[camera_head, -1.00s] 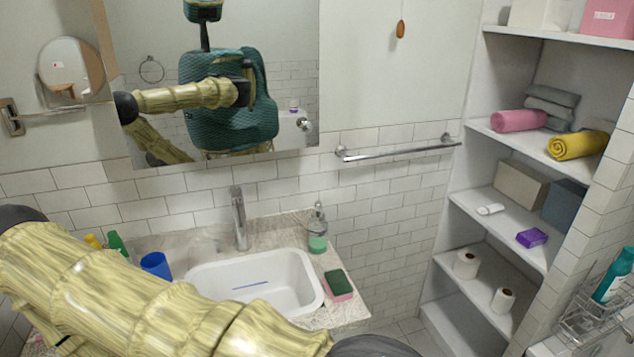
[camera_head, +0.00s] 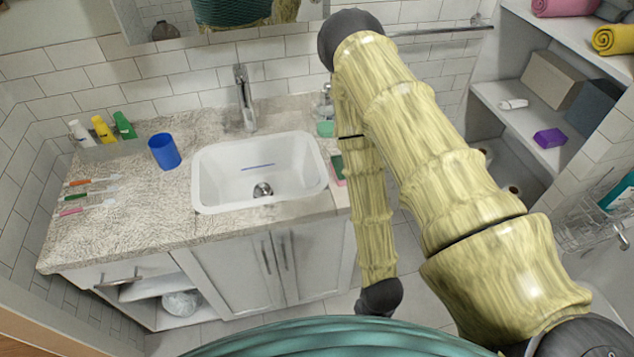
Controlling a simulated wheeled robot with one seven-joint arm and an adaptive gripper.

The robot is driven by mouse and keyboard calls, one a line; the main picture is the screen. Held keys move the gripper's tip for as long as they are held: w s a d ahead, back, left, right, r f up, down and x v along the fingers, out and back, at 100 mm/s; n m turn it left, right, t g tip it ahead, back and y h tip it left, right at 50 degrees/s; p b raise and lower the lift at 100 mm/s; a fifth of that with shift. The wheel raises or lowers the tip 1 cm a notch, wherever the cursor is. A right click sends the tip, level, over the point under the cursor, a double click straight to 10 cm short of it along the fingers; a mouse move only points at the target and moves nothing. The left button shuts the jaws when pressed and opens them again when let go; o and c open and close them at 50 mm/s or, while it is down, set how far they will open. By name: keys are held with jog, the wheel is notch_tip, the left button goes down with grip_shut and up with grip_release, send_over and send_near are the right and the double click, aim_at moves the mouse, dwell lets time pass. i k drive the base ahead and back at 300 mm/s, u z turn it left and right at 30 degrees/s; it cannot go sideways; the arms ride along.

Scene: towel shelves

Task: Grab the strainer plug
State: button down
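The strainer plug (camera_head: 263,190) is a small round metal piece at the bottom of the white sink basin (camera_head: 205,190), near its front side. A thin blue stick-like item (camera_head: 258,167) lies in the basin behind it. My arm is bent on the right side of the view, with its elbow up near the wall. One arm section runs down in front of the cabinet's right side. My gripper does not show in the head view, so I cannot see its fingers or whether it holds anything.
A faucet (camera_head: 244,97) stands behind the basin. A blue cup (camera_head: 164,151), several bottles and toothbrushes (camera_head: 86,209) are on the counter (camera_head: 130,225) to the left. A soap dispenser (camera_head: 326,110) and sponge (camera_head: 338,168) are at the right. Shelves (camera_head: 560,150) stand at far right.

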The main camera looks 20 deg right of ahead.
aim_at(260, 186)
jog(key=z, duration=2.95)
jog(key=k, duration=1.7)
jog(key=u, duration=2.2)
jog(key=i, duration=1)
jog(key=z, duration=0.15)
